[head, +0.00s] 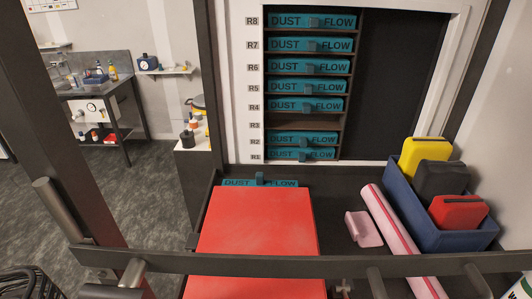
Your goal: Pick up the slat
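No piece in the head view is marked as a slat, and I cannot tell for sure which one it is. A dark, flat bar (220,262) crosses the front of the view, with short grey cylinders near it. A large red panel (258,235) lies on the bench, with a teal "DUST FLOW" front (260,183) at its far edge. Similar teal "DUST FLOW" fronts (308,67) fill the rack slots, while the R3 slot shows none. Neither gripper can be made out in this view.
A blue bin (427,222) at the right holds a yellow case (425,149), a black case (440,181) and a red case (458,211). A pink roll (395,235) and a pink block (363,229) lie beside it. A dark slanted beam (50,140) crosses the left.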

